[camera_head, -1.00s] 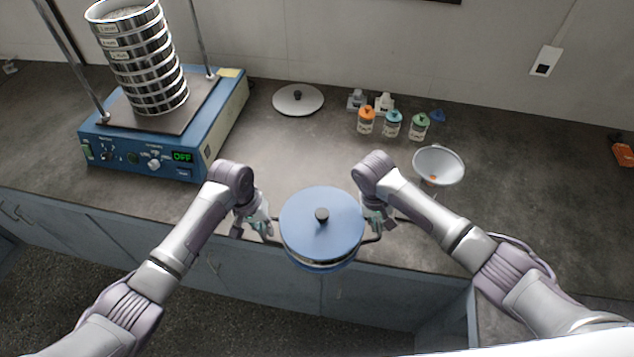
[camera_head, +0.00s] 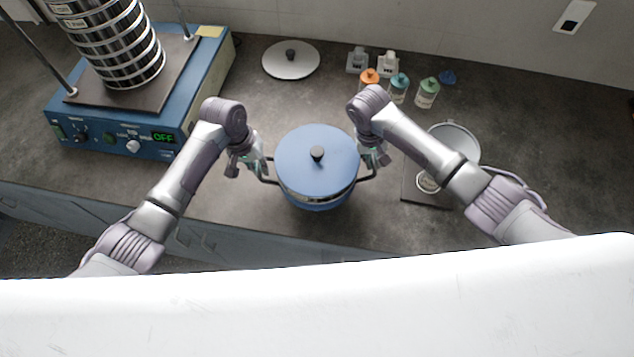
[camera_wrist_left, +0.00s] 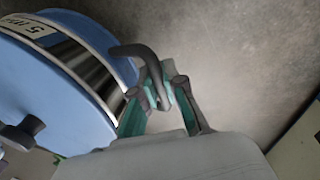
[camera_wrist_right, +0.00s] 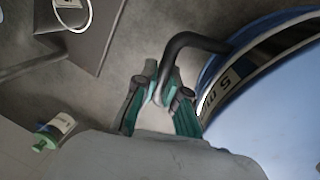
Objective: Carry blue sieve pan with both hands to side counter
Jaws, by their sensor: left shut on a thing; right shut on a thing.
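The blue sieve pan (camera_head: 317,163) has a blue lid with a black knob, a metal band with a label and a dark handle on each side. It is level in front of me, over the counter's front part in the head view. My left gripper (camera_head: 262,168) is shut on its left handle, which also shows in the left wrist view (camera_wrist_left: 137,52). My right gripper (camera_head: 372,160) is shut on its right handle, seen in the right wrist view (camera_wrist_right: 190,42). I cannot tell whether the pan touches the counter (camera_head: 275,228).
A blue sieve shaker (camera_head: 175,120) reading OFF with a sieve stack (camera_head: 118,45) stands at left. A pale lid (camera_head: 291,60) lies at the back. Small bottles (camera_head: 427,92) stand right of it. A funnel on a stand (camera_head: 455,140) is partly hidden behind my right arm.

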